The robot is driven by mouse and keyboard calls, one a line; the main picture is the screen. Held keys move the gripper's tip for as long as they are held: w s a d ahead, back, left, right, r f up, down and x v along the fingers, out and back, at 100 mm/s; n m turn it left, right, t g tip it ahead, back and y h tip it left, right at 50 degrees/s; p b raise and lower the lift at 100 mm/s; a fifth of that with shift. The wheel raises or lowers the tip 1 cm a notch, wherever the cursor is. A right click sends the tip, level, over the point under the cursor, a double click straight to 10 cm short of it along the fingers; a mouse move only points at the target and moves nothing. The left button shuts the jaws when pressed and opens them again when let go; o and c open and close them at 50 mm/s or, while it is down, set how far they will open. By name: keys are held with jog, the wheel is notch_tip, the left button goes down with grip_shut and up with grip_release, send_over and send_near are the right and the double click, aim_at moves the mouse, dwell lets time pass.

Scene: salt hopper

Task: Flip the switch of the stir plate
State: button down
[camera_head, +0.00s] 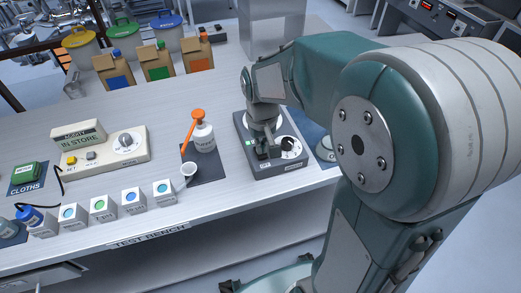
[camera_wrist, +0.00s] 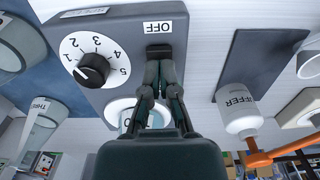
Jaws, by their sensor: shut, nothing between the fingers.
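The stir plate (camera_head: 283,169) is a dark grey box near the right end of the bench, partly covered by my arm. In the wrist view the stir plate (camera_wrist: 120,32) fills the top and shows a white dial (camera_wrist: 92,67) numbered 1 to 5 with a black knob. Beside the dial is a black switch (camera_wrist: 159,51) with an OFF label (camera_wrist: 158,27). My gripper (camera_wrist: 160,68) is shut and empty, with its fingertips right at the switch. Whether they touch it, and the switch's exact tilt, I cannot tell. In the head view my gripper (camera_head: 263,154) hides the switch.
A glass vessel (camera_wrist: 122,112) sits on the plate, partly behind my fingers. A beige device (camera_head: 105,152) and several labelled boxes lie further left.

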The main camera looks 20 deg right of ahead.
jog(key=shift+f, duration=0.7)
dwell(0.5)
jog(key=shift+r, duration=3.5)
jog(key=s+r+t, duration=0.2)
jog(key=s+r, duration=0.1)
jog(key=s, duration=0.4)
jog(key=s+r+t, duration=0.2)
jog(key=s+t, duration=0.1)
jog(key=s, duration=0.4)
jog(key=shift+r+t, duration=0.3)
jog(key=shift+r, duration=0.1)
